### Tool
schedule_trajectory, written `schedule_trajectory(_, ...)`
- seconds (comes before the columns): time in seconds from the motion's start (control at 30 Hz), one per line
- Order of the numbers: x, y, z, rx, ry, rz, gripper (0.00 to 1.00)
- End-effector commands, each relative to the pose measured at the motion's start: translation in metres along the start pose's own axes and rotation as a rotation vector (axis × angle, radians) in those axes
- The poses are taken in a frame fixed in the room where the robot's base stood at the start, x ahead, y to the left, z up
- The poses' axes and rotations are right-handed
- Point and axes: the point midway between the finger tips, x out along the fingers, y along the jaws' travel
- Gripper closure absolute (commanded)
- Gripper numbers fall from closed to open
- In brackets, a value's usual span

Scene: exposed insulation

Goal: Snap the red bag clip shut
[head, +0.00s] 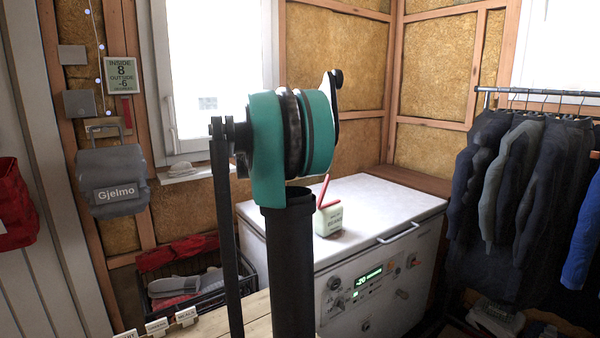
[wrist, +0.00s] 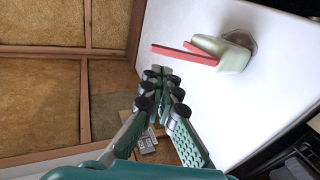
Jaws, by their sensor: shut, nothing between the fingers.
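The red bag clip (head: 324,193) stands open in a V in the head view, at the top of a small pale green bag (head: 328,221). The bag rests on the white chest freezer (head: 275,222). In the wrist view the clip (wrist: 182,54) lies ahead of my fingers, with its long arm pointing left, and the bag (wrist: 232,54) is at its right. My gripper (wrist: 164,75) is shut and empty, short of the clip and apart from it. In the head view my arm covers part of the freezer, and I cannot make out my fingers.
The freezer top is clear around the bag. Dark coats (head: 520,165) hang on a rail at the right. A black crate (head: 185,285) with shoes stands at the left, near a wooden surface (head: 245,315). Walls with exposed insulation stand behind the freezer.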

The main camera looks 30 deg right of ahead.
Motion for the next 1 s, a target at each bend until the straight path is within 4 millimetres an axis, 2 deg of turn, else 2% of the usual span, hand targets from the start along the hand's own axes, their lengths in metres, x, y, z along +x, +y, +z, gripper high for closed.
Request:
schedule_trajectory(0.03,0.012,0.0,0.001,0.002,-0.004,-0.001,1.0)
schedule_trajectory(0.2,0.045,-0.001,0.001,0.002,-0.003,-0.002,1.0)
schedule_trajectory(0.43,0.077,-0.001,0.001,0.001,-0.001,-0.001,1.0)
schedule_trajectory(0.63,0.088,-0.001,0.001,0.0,0.0,-0.001,1.0)
schedule_trajectory(1.0,0.089,-0.001,0.001,0.0,0.0,-0.003,1.0)
